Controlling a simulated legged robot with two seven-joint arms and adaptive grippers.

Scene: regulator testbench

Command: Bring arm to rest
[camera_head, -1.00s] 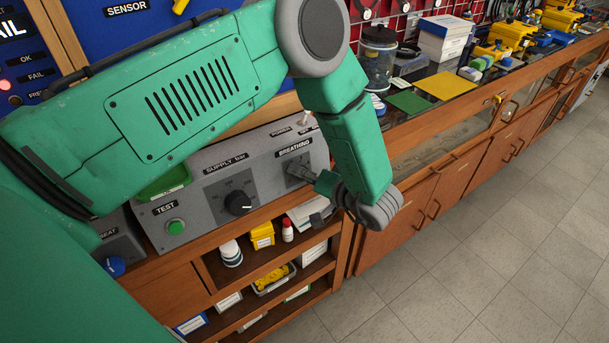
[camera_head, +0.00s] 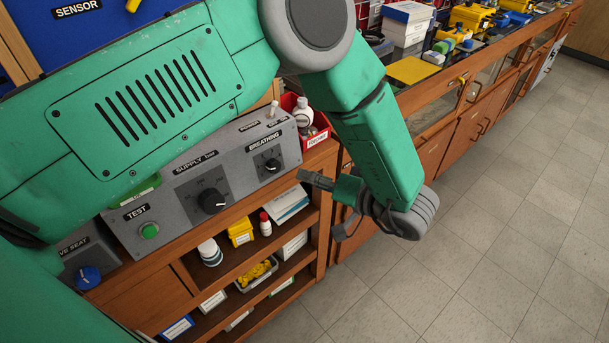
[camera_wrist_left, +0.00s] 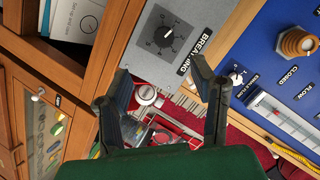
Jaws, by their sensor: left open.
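My green left arm crosses the head view from the left, and its left gripper (camera_head: 320,182) is in front of the grey test panel (camera_head: 170,216), to the right of and below the BREATHING knob (camera_head: 272,165). In the left wrist view the left gripper (camera_wrist_left: 160,82) has its two dark fingers spread with nothing between them. The BREATHING knob (camera_wrist_left: 167,37) lies beyond the fingers, apart from them. The SUPPLY knob (camera_head: 211,200) and green TEST button (camera_head: 149,231) show on the panel. My right gripper is not in view.
Below the panel is an open wooden shelf (camera_head: 262,242) with bottles, boxes and a bin. A red bin (camera_head: 318,138) with white bottles stands beside the panel. A counter with yellow devices (camera_head: 480,20) runs to the back right. The tiled floor (camera_head: 500,230) is clear.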

